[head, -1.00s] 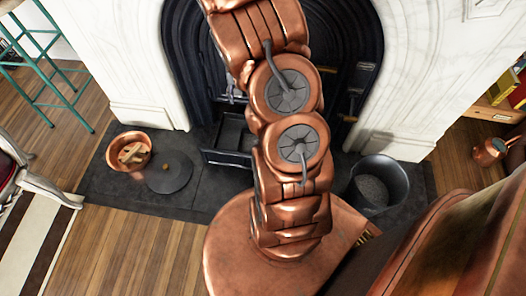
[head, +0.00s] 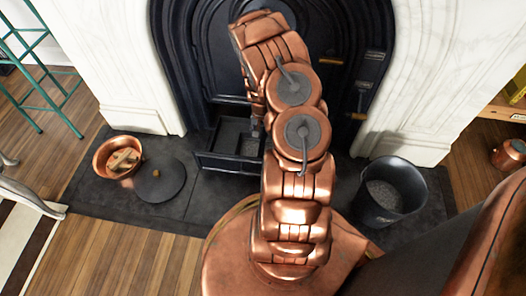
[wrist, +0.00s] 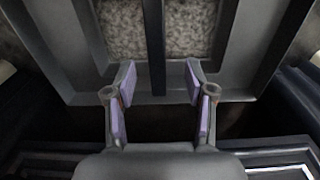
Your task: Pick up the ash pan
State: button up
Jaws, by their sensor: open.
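The ash pan (head: 228,164) is a dark, box-like tray with grey ash in it, at the foot of the black fireplace opening in the head view. Its right part is behind my arm. In the wrist view the ash pan (wrist: 68,45) fills the upper picture, with a dark bar (wrist: 154,45) running across its ash. My gripper (wrist: 158,76) is open, with its two purple-padded fingers on either side of the bar's line. In the head view the gripper is mostly hidden by my arm.
A copper pot (head: 117,158) with wood pieces and a round dark lid (head: 160,180) are on the hearth at left. A dark bucket (head: 386,194) of grey ash stands at right. White marble sides (head: 135,70) flank the opening. Bare hearth (head: 205,190) lies before the pan.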

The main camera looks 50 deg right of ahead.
aim_at(263, 141)
jog(key=shift+s+d+f+b, duration=0.1)
jog(key=shift+f+b, duration=0.65)
jog(key=shift+f, duration=0.75)
jog(key=shift+s+d+f+b, duration=0.1)
jog(key=shift+f+b, duration=0.65)
jog(key=shift+f, duration=0.7)
jog(key=shift+c, duration=0.2)
grip_shut()
jog(key=shift+r, duration=0.1)
